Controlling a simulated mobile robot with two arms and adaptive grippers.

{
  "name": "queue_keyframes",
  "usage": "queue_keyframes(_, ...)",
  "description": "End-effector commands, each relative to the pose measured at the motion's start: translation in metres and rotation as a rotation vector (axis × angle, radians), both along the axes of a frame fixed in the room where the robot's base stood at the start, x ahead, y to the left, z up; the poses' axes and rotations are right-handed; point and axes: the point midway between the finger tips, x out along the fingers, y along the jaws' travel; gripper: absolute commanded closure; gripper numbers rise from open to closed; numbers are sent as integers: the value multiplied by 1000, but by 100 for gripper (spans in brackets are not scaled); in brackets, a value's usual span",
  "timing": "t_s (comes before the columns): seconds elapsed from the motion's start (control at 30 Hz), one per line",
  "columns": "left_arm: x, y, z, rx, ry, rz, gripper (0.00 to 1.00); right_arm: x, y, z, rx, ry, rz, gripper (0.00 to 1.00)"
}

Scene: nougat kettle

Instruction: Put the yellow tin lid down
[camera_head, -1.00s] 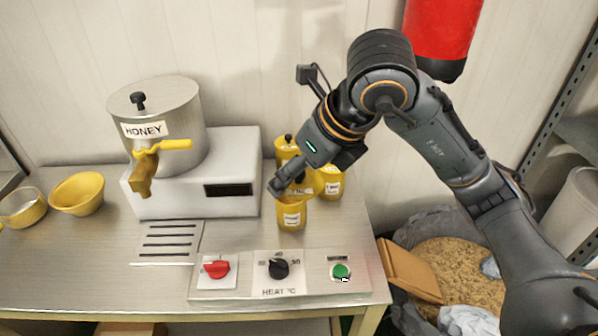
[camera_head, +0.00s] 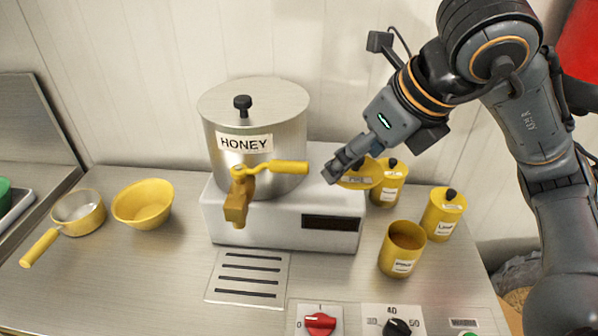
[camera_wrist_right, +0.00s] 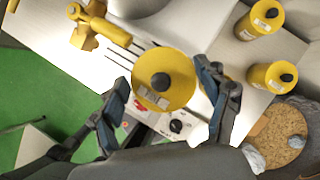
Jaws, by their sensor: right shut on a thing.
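The yellow tin lid (camera_head: 362,177) is a round disc with a label. Its black knob (camera_wrist_right: 160,82) shows in the right wrist view. My right gripper (camera_head: 345,168) is shut on the lid, with one finger on each side of it in the wrist view, and holds it tilted in the air. In the head view the lid overlaps the right end of the kettle's white base. A yellow tin without a lid (camera_head: 397,262), brown inside, stands on the steel table to the lower right of the lid. My left gripper is not in view.
Two lidded yellow tins (camera_head: 388,190) (camera_head: 440,222) stand behind and right of the open one. The honey kettle (camera_head: 255,110) has a yellow tap (camera_head: 240,195). A yellow bowl (camera_head: 143,203) and a pan (camera_head: 78,212) are left. Controls (camera_head: 320,324) line the front; bare table lies left of the grate.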

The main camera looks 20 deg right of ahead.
Motion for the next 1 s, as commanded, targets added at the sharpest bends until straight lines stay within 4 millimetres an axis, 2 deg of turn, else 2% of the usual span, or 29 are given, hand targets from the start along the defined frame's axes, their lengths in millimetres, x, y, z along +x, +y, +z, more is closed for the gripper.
queue_keyframes(0.07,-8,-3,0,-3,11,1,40,13,-5,-8,1,9,-5,45)
queue_keyframes(0.3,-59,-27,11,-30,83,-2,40,70,-20,-32,1,10,-4,45)
queue_keyframes(0.37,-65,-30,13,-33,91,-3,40,83,-24,-42,-1,10,-4,45)
queue_keyframes(0.47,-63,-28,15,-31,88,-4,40,97,-28,-62,-2,9,-3,45)
queue_keyframes(0.53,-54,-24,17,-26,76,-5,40,106,-30,-72,0,7,-2,45)
queue_keyframes(0.73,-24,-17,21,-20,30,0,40,118,-33,-87,-1,3,-1,45)
queue_keyframes(0.87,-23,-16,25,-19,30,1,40,127,-35,-100,-1,6,-2,45)
queue_keyframes(1.0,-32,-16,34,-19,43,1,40,125,-35,-118,-2,6,0,45)
